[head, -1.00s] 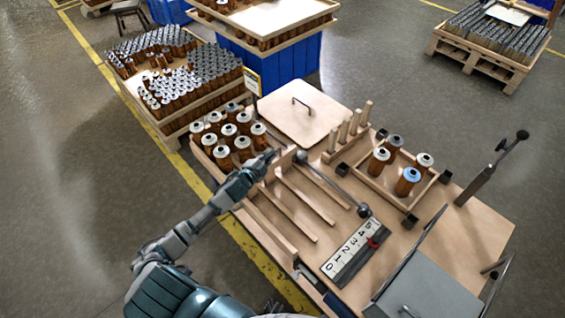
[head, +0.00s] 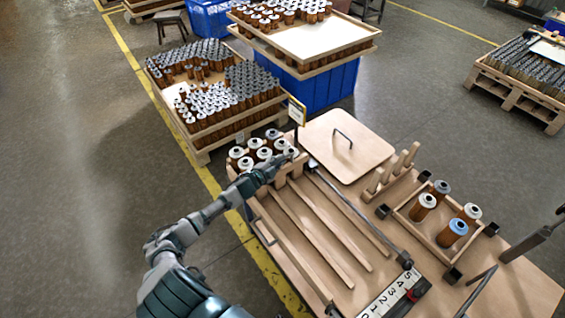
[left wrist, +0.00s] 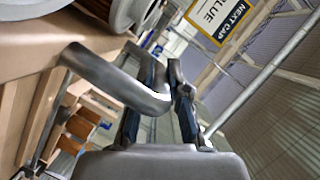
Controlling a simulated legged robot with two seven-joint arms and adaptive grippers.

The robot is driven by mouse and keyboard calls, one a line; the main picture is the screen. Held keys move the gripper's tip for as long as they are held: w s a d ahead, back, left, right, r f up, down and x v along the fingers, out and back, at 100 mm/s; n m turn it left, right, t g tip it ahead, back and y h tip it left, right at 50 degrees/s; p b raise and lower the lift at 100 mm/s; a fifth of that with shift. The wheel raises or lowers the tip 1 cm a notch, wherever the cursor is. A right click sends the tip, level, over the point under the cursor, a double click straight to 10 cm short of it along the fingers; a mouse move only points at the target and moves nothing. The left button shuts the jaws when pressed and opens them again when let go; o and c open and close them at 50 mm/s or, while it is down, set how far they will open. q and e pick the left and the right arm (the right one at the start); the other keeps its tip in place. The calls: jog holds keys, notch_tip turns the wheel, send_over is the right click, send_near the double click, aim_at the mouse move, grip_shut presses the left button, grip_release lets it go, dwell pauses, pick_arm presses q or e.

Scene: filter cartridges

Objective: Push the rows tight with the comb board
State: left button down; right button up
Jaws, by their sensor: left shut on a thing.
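In the head view my left gripper (head: 272,170) is at the near side of a cluster of white-topped amber cartridges (head: 237,153) at the table's far left corner. It is at the wooden comb board (head: 293,168), which stands against the cartridges, at the ends of the long wooden rails (head: 318,226). In the left wrist view the gripper (left wrist: 165,82) is shut on a bent grey metal handle (left wrist: 105,72), and cartridge ends (left wrist: 130,12) show close by at the top. Contact between board and cartridges is hidden. My right gripper is not in view.
A wooden tray (head: 408,218) holds several cartridges, one blue-topped. Nearby are a pegged block (head: 382,181), a flat board (head: 345,158) with a handle, a dark rod (head: 360,212) and a number scale (head: 392,300). A loaded pallet box (head: 205,143) stands beyond the table.

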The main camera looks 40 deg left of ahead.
pick_arm(q)
jog(key=c, duration=1.6)
grip_release()
jog(key=shift+w+a+f, duration=0.1)
jog(key=shift+a+f, duration=0.1)
jog(key=shift+a, duration=0.45)
jog(key=shift+w+a+f, duration=0.1)
jog(key=shift+a+f, duration=0.05)
jog(key=shift+a, duration=0.45)
jog(key=o, duration=0.4)
jog(key=shift+w, duration=0.1)
jog(key=shift+w+d+r, duration=0.1)
jog(key=shift+d, duration=0.4)
jog(key=shift+s+d+r, duration=0.25)
jog(key=shift+s+d, duration=0.05)
jog(key=shift+s, duration=0.15)
jog(key=v, duration=1.1)
jog(key=shift+a+f, duration=0.2)
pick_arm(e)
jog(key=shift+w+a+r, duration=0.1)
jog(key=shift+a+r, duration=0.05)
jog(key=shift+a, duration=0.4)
